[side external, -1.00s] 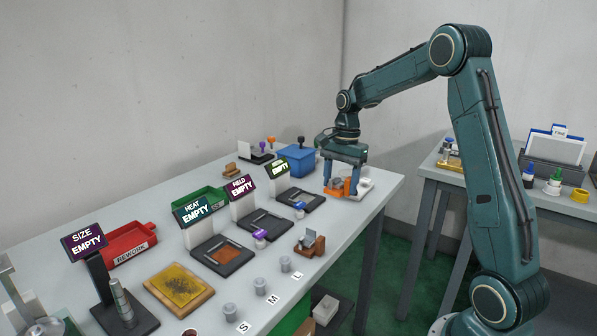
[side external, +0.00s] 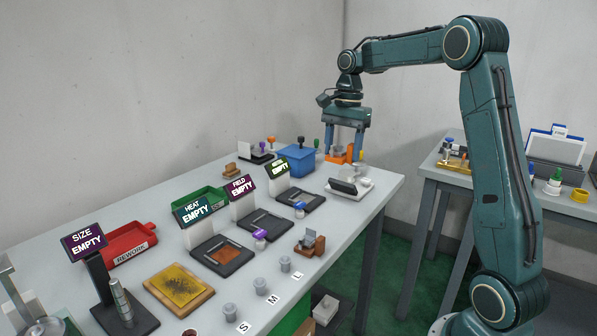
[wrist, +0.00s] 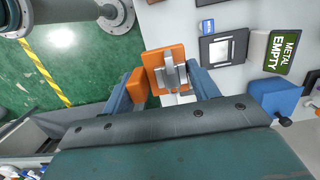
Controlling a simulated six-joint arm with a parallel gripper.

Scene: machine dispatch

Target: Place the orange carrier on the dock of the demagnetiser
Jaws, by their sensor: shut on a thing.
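The orange carrier (side external: 340,155) is held up in the air between the blue fingers of my gripper (side external: 343,152). My gripper is shut on it, above and behind a white device with a dark tilted panel (side external: 345,187) at the table's right end. In the wrist view the carrier (wrist: 152,57) bears a grey metal part (wrist: 173,73). Dark docks stand in a row, with signs HEAT (side external: 193,210), FIELD (side external: 241,186) and METAL (wrist: 284,52); the signs read EMPTY. No label names the demagnetiser, so I cannot tell which dock is its own.
A blue box (side external: 295,162) stands just left of my gripper. Red (side external: 130,245) and green (side external: 203,197) trays sit behind the signs. Small grey cylinders (side external: 259,284) line the front edge. A second table (side external: 490,195) is at the right.

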